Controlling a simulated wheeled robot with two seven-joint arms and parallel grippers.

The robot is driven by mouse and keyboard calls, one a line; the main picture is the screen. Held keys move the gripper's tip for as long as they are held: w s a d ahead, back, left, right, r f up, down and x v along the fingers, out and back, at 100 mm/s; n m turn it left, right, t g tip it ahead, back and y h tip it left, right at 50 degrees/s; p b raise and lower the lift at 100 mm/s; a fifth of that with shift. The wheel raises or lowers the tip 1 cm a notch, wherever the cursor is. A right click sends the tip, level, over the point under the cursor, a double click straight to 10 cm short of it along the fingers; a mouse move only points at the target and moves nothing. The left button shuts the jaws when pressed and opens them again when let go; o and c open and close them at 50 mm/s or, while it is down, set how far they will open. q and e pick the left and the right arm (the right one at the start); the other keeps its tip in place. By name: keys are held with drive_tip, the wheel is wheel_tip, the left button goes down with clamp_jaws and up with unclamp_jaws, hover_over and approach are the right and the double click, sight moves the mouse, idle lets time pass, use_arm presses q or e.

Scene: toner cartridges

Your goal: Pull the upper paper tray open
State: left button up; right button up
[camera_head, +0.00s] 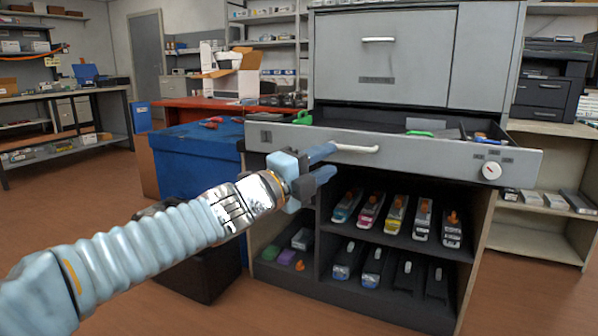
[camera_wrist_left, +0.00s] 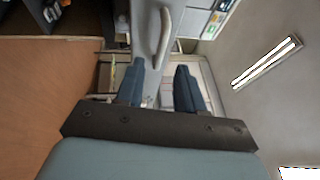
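A grey cabinet (camera_head: 380,75) holds a wide grey drawer, which I take to be the upper paper tray (camera_head: 430,160); it stands pulled out, with its inside showing. Its pale bar handle (camera_head: 357,148) is on the front, and it also shows in the left wrist view (camera_wrist_left: 165,40). My left gripper (camera_head: 334,162) is at the left end of this handle. Its blue fingers (camera_wrist_left: 160,68) are spread apart, with the near end of the handle at the gap between their tips. I see no firm contact. My right gripper is not in view.
Above the drawer is a closed front with its own handle (camera_head: 378,39). Below it, open shelves hold several toner cartridges (camera_head: 395,215). A blue box (camera_head: 200,155) stands left of the drawer. A white knob (camera_head: 491,171) sits at the drawer's right.

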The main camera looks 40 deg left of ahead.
use_arm(q)
drive_tip(key=p+v, duration=0.1)
drive_tip(key=v, duration=0.6)
drive_tip(key=shift+s, duration=0.25)
drive_tip(key=shift+a+f, duration=0.1)
